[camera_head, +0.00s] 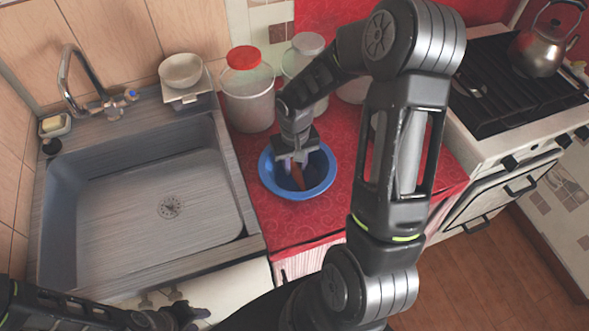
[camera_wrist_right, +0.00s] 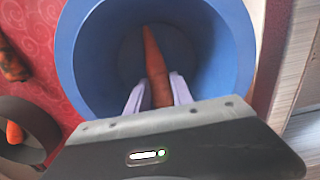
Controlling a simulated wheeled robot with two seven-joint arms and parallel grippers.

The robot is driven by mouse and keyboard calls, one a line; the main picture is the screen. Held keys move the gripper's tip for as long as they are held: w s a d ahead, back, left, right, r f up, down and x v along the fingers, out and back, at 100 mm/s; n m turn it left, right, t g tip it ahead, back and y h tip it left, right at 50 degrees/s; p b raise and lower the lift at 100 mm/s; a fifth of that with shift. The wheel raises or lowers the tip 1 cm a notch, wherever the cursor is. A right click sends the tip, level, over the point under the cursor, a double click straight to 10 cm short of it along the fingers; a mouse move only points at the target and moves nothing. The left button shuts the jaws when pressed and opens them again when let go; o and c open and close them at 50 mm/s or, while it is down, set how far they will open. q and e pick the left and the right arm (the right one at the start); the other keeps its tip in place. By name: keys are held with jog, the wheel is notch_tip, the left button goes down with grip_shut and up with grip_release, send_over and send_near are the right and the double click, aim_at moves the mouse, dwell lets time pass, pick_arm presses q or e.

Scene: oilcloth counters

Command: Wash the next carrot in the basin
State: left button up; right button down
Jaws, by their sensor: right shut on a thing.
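The blue basin (camera_head: 270,178) stands on the red counter right of the sink; its inside fills much of the right wrist view (camera_wrist_right: 88,55). My right gripper (camera_head: 294,165) reaches down into it. In the right wrist view its two pale fingers (camera_wrist_right: 154,92) are shut on an orange carrot (camera_wrist_right: 154,58), whose tip points away into the basin. Whether the carrot touches the basin's bottom is unclear. Another carrot (camera_wrist_right: 14,132) lies in a dark round container (camera_wrist_right: 38,118) beside the basin. My left gripper (camera_head: 190,314) is low at the front of the sink; its fingers are too unclear to judge.
The empty grey sink (camera_head: 120,240) with a faucet (camera_head: 75,68) is on the left. A red-lidded jar (camera_head: 248,95) and a grey-lidded jar (camera_head: 305,70) stand behind the basin. A dark, orange-brown thing (camera_wrist_right: 12,64) lies on the red cloth. The stove (camera_head: 510,85) is at right.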

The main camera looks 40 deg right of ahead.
aim_at(295, 168)
jog(key=shift+r+p, duration=2.9)
jog(key=shift+r, duration=2.6)
notch_tip(295, 168, up, 4)
